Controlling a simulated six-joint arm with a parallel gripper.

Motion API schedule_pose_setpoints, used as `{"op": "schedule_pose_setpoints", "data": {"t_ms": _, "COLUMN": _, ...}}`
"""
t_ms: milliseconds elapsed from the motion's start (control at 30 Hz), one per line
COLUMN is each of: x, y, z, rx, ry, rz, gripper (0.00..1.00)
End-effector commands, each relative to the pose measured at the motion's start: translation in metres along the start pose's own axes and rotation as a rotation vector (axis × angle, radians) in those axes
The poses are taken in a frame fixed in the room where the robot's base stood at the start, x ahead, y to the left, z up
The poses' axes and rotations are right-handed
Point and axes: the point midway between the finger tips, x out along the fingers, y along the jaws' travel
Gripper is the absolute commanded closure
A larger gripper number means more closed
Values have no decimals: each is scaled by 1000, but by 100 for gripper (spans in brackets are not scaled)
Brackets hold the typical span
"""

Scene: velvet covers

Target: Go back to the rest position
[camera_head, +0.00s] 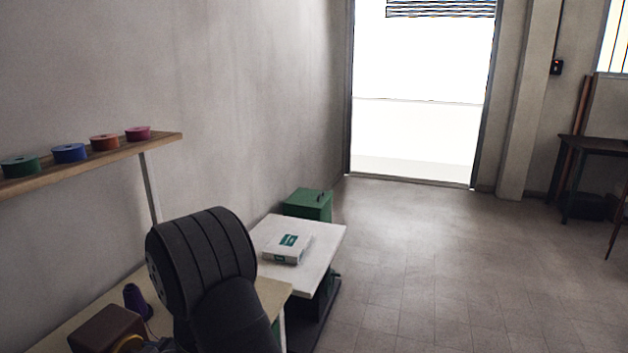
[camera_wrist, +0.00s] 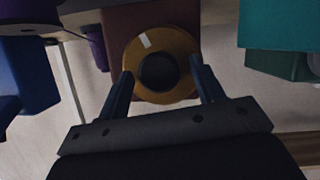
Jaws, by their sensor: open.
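My gripper (camera_wrist: 160,82) shows in the wrist view with its two dark fingers apart. A yellow ring-shaped thing (camera_wrist: 160,45) with a dark round centre sits between and just beyond the fingertips. I cannot tell whether the fingers touch it. It lies against a brown-red block (camera_wrist: 118,28). In the head view, my black arm fills the lower middle and hides the gripper. The brown box (camera_head: 105,330) stands on the wooden table at lower left, with part of the yellow thing (camera_head: 130,344) beside it.
A purple cone (camera_head: 137,300) stands behind the box. A white table (camera_head: 322,246) with a white box (camera_head: 288,248) is beyond my arm, near a green box (camera_head: 308,204). A wall shelf (camera_head: 60,171) holds several coloured spools.

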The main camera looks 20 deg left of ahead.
Motion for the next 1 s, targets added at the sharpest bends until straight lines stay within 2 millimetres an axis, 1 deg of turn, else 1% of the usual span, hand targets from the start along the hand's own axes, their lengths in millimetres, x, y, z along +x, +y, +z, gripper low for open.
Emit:
{"op": "schedule_pose_setpoints", "data": {"t_ms": 67, "x": -2, "y": -1, "z": 0, "rx": -33, "ry": -1, "rz": 14, "gripper": 39}}
{"op": "schedule_pose_setpoints", "data": {"t_ms": 100, "x": -13, "y": 0, "z": 0, "rx": -32, "ry": -2, "rz": 15, "gripper": 39}}
{"op": "schedule_pose_setpoints", "data": {"t_ms": 500, "x": -91, "y": 0, "z": -1, "rx": -30, "ry": 0, "rz": 16, "gripper": 39}}
{"op": "schedule_pose_setpoints", "data": {"t_ms": 800, "x": -144, "y": -1, "z": -1, "rx": -30, "ry": 0, "rz": 15, "gripper": 39}}
{"op": "schedule_pose_setpoints", "data": {"t_ms": 1000, "x": -176, "y": -2, "z": 0, "rx": -29, "ry": -1, "rz": 15, "gripper": 39}}
